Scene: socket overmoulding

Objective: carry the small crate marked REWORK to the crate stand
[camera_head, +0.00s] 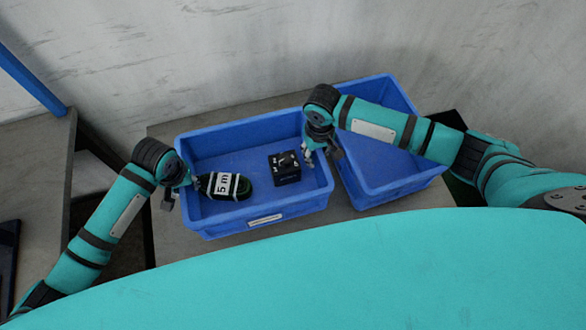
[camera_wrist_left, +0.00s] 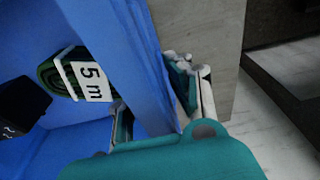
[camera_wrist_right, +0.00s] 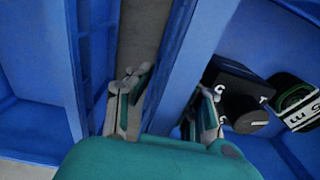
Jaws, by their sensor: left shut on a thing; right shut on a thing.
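A small blue crate (camera_head: 212,222) stands on a grey stand in the head view, with a label on its front too small to read. My left gripper (camera_head: 183,195) is shut on its left wall; the left wrist view shows that wall (camera_wrist_left: 122,50) between the fingers (camera_wrist_left: 160,105). My right gripper (camera_head: 320,158) is shut on its right wall, which also shows between the fingers in the right wrist view (camera_wrist_right: 192,60). Inside lie a dark green coil (camera_head: 243,187) with a white "5 m" band and a black box (camera_head: 286,168) with white marks.
A second blue crate (camera_head: 400,193) stands close on the right, angled and seemingly empty, with a narrow gap between the two. A grey table (camera_head: 30,180) stands at the left, apart from the stand (camera_head: 180,262). A wall rises behind.

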